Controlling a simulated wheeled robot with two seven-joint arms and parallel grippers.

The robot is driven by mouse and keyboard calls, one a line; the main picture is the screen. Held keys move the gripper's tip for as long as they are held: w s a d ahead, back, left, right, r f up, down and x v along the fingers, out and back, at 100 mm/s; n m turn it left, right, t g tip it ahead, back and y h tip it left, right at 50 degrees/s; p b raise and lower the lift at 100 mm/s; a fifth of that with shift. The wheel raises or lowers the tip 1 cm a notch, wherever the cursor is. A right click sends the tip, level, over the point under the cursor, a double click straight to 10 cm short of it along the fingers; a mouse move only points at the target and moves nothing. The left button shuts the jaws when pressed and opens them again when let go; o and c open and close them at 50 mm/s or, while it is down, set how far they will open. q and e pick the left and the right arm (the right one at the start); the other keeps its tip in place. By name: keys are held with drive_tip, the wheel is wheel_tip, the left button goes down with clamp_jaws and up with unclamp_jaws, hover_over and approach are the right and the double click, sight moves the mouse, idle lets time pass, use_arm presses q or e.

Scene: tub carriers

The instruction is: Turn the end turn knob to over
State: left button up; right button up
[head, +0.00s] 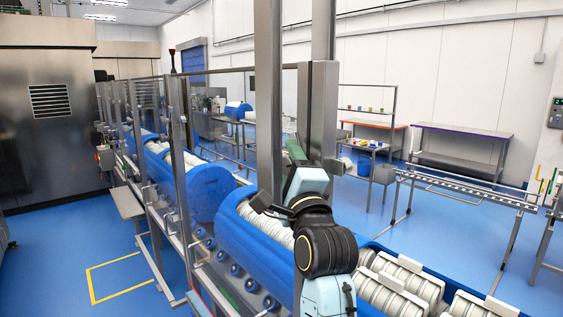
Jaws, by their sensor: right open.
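My right arm rises from the bottom centre of the head view, in front of the blue tubs and a steel post. Its right gripper (260,204) is small and dark, open, and sits over the near tub with nothing visible between its fingers. My left gripper is not in view. I cannot make out the end turn knob for certain. A grey control box (105,157) with a red spot stands on the far left side of the line. A wall panel (556,112) with small coloured controls shows at the right edge. Knob positions are too small to read.
Blue tubs (200,190) with white ribbed contents lie along a conveyor behind clear guard panels and steel posts (268,90). A roller rail (465,189) and steel tables (460,148) stand at the right. Blue floor is open at the left, around a yellow floor marking (92,285).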

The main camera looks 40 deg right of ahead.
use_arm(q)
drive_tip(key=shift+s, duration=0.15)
use_arm(e)
drive_tip(key=shift+s, duration=0.1)
drive_tip(key=shift+c, duration=0.6)
drive_tip(key=c, duration=0.9)
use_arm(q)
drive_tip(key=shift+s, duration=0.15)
use_arm(e)
drive_tip(key=shift+r+g+y, duration=0.1)
drive_tip(key=shift+g+y, duration=0.2)
drive_tip(key=shift+n+g+y, duration=0.5)
drive_tip(key=shift+n+g, duration=0.3)
drive_tip(key=shift+g, duration=0.3)
drive_tip(key=shift+n+g+y, duration=0.5)
drive_tip(key=shift+n+g, duration=0.2)
drive_tip(key=shift+g, duration=0.8)
